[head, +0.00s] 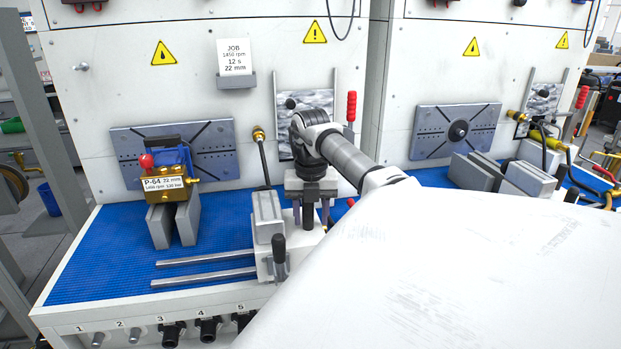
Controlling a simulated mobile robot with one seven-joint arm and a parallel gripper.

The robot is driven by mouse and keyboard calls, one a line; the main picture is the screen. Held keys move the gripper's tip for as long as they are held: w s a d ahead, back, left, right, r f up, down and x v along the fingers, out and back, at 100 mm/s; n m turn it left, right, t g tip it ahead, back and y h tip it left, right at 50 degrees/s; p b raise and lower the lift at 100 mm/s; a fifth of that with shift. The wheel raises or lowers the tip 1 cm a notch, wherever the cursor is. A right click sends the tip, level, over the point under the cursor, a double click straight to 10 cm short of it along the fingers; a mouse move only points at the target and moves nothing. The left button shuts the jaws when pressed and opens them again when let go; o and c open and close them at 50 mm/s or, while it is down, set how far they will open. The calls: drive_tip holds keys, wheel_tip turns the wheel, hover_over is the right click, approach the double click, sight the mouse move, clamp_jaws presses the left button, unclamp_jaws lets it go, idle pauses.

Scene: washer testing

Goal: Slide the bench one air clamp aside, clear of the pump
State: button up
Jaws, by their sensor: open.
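The bench one air clamp (267,227) is a pale grey and white block at the right end of two metal rails, with a black-gripped lever (279,252) upright at its front. The pump (172,160) is blue and brass with a red cap and a P-64 tag. It rests on two grey support blocks (174,222) to the left, with a clear gap between it and the clamp. My gripper (311,218) points down just right of the clamp's tall block. Its fingers are open, with a dark upright post between them; I cannot tell whether they touch it.
The two rails (205,271) run left across the blue mat (100,262). A slotted plate (205,135), a job card (234,58) and a hose (262,155) are on the back panel. Numbered sockets (172,332) line the front edge. A second bench stands right.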

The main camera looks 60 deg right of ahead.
drive_tip(key=shift+r, duration=0.1)
wheel_tip(320, 180, up, 14)
drive_tip(key=p, duration=0.9)
drive_tip(key=shift+f, duration=0.2)
